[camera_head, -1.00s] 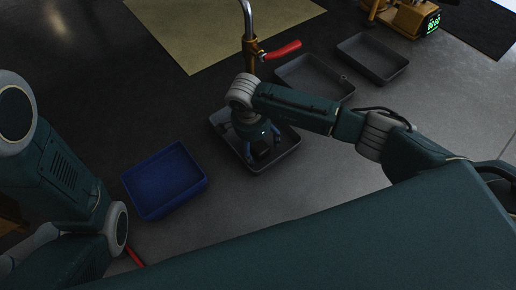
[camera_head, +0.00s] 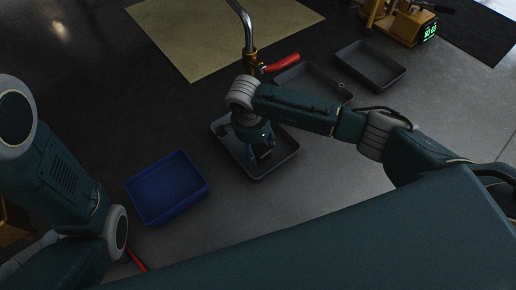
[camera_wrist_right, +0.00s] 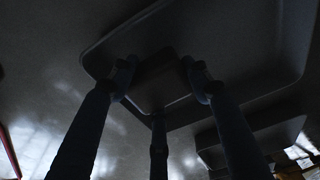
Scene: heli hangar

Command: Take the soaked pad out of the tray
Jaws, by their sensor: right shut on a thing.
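The grey tray (camera_head: 280,163) lies on the floor under my right arm, and its inside fills much of the right wrist view (camera_wrist_right: 245,50). My right gripper (camera_head: 262,152) points down into it. In the right wrist view its fingers (camera_wrist_right: 158,80) are shut on a dark, flat, squarish pad (camera_wrist_right: 155,78), which lies between the fingertips. The picture is too dark to tell whether the pad touches the tray floor. In the head view the wrist and fingers mostly hide the pad. My left arm is at the left edge, and its gripper is not visible.
An empty blue tray (camera_head: 168,190) stands to the left on the floor. Two more grey trays (camera_head: 310,82) (camera_head: 370,66) are behind, to the right. A metal pipe with a red lever (camera_head: 281,63) rises just behind the tray. A yellowish mat (camera_head: 210,35) lies farther back.

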